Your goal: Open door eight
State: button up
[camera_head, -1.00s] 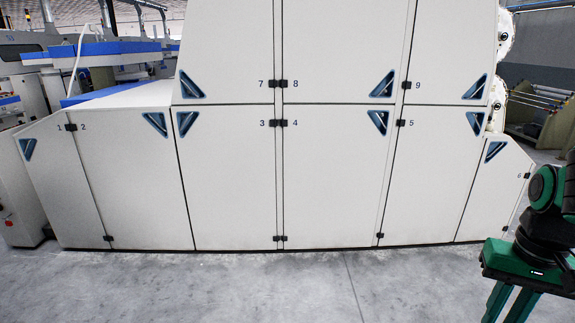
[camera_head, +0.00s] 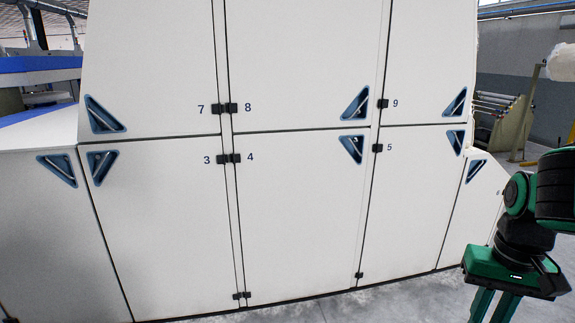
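Door eight (camera_head: 295,60) is the upper middle white panel, marked 8 beside its black hinge (camera_head: 231,107) at the lower left. It looks shut, flush with the panels around it. Its blue-rimmed triangular handle recess (camera_head: 355,104) is at its lower right corner. The top of the door is cut off by the picture edge. My arm shows at the right, green and black, apart from the door.
Door four (camera_head: 290,215) lies directly below, with its own triangular recess (camera_head: 351,148) just under door eight's. Door seven (camera_head: 150,60) is to the left and door nine (camera_head: 428,65) to the right; all look shut. Grey floor (camera_head: 400,303) shows in front.

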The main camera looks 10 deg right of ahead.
aim_at(293, 63)
jog(key=z, duration=0.25)
jog(key=i, duration=1.5)
jog(key=z, duration=0.25)
